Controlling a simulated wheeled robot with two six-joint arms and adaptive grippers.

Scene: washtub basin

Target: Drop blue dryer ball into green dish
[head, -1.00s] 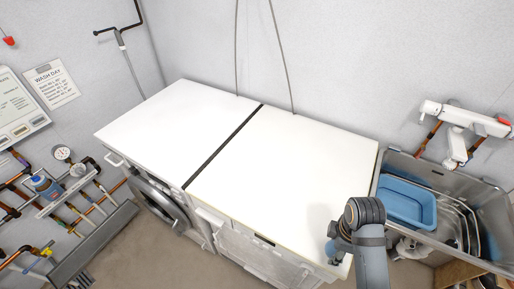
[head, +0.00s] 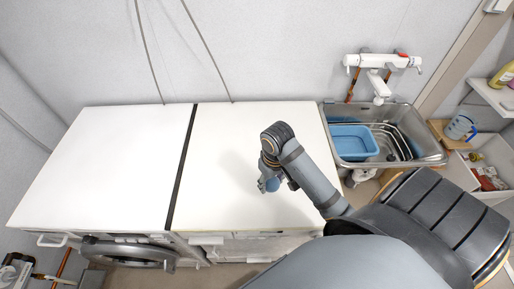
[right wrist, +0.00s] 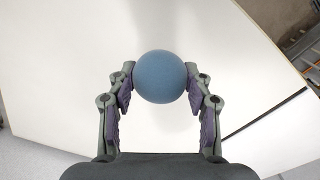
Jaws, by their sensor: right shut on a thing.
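The blue dryer ball (right wrist: 160,77) is a plain round ball held between the fingertips of my right gripper (right wrist: 160,84). In the head view the ball (head: 272,185) shows at the tip of my right gripper (head: 268,178), over the right-hand white machine top. In the right wrist view both fingers press on the ball's sides, with white surface behind it. I cannot tell the height above the top. I see no green dish in either current view. My left gripper is not in view.
The white tops (head: 105,150) are bare, with a dark gap (head: 182,165) between them. A metal sink (head: 420,150) with a blue basin (head: 352,142) in it stands to the right, under a white tap (head: 380,85). A shelf (head: 492,95) is at far right.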

